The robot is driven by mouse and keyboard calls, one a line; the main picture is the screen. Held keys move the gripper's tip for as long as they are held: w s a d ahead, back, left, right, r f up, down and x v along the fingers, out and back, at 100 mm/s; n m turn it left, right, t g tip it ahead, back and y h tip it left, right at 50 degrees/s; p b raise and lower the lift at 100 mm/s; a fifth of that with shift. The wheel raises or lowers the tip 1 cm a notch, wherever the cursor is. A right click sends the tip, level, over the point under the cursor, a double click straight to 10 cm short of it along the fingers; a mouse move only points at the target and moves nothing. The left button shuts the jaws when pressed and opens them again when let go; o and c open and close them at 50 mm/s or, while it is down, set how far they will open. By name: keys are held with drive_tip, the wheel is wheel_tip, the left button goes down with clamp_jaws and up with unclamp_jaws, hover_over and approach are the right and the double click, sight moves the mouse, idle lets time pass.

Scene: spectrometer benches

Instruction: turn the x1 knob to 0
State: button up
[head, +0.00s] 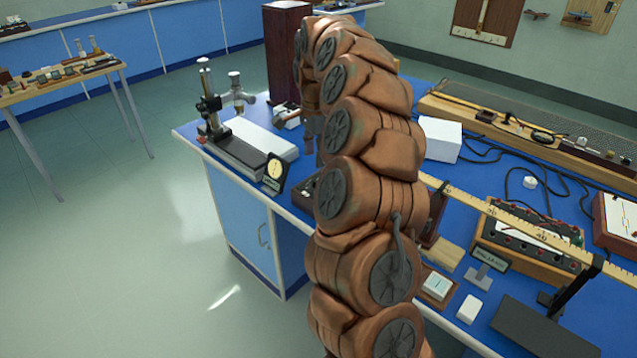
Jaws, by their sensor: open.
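My arm rises through the middle of the head view and bends over at the top. What seems to be my gripper (311,128) hangs down behind the arm, small and mostly hidden, over the left part of the blue bench. It looks open, with nothing seen between its jaws. A dark box (304,194) sits below it, partly covered by the arm. A wooden-sided box with a dark top and several small fittings (528,240) stands to the right of the arm. I cannot make out a knob marked x1 on either box, nor any knob's setting.
A stand with a microscope-like column (209,103) and a dial meter (274,172) stand at the bench's left end. A tall brown block (286,50) stands behind. A yellow rule (515,222) crosses the right side. A white box (440,139) and loose black leads lie behind it.

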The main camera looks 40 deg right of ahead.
drive_tip(key=shift+d+f+m, duration=0.3)
drive_tip(key=shift+d+f, duration=0.05)
drive_tip(key=shift+d, duration=0.15)
drive_tip(key=shift+f, duration=0.15)
wheel_tip(320, 180, down, 7)
drive_tip(key=shift+f+p, duration=0.2)
drive_tip(key=shift+p, duration=0.65)
clamp_jaws()
drive_tip(key=shift+d, duration=0.1)
